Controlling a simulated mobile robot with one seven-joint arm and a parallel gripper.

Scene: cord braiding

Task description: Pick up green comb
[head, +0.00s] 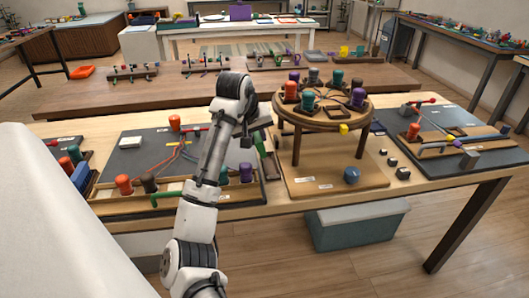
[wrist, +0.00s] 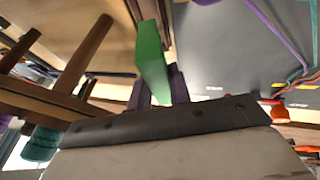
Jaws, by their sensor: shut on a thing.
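The green comb shows in the wrist view as a flat green slab (wrist: 152,62) standing up between the dark fingers of my gripper (wrist: 160,88). My gripper is shut on it. In the head view, my gripper (head: 258,138) is just left of the round wooden stand, above the table, and a strip of the green comb (head: 260,147) shows beside it. My arm hides part of the left board in the head view.
The round stand (head: 323,101) with several coloured bobbins is close on the right. A dark board (head: 140,150) with cords and bobbins lies under my arm. Another board (head: 440,118) lies at the right, with small blocks (head: 403,173) beside it. A grey bin (head: 355,228) stands below the table.

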